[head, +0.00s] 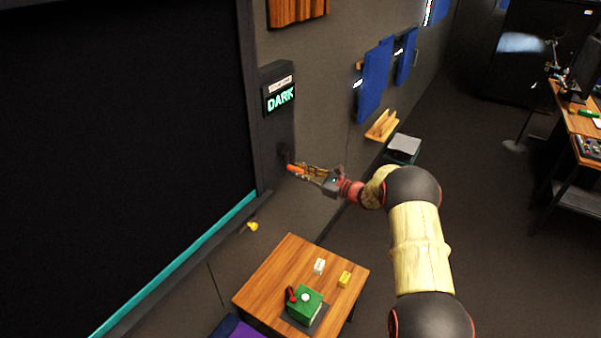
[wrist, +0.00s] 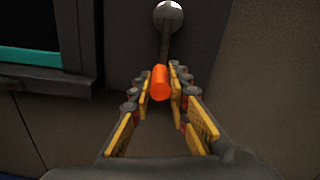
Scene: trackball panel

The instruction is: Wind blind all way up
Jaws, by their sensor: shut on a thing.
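The blind (head: 120,130) is a large black sheet filling the window frame at the left of the head view. A teal bar (head: 180,260) runs along its bottom edge, close to the lower frame; it also shows in the wrist view (wrist: 28,56). A crank on the post beside the blind has a round grey hub (wrist: 168,16), a dark arm (wrist: 165,46) hanging down from it, and an orange handle (wrist: 160,84). My gripper (head: 300,170) is shut on the orange handle, with a yellow-padded finger on each side of it in the wrist view.
A lit sign reading DARK (head: 280,97) is on the post above the crank. A small wooden table (head: 262,284) below holds a green box (head: 304,308) and small blocks. A yellow piece (head: 252,226) is by the lower frame. Open floor lies right of my arm.

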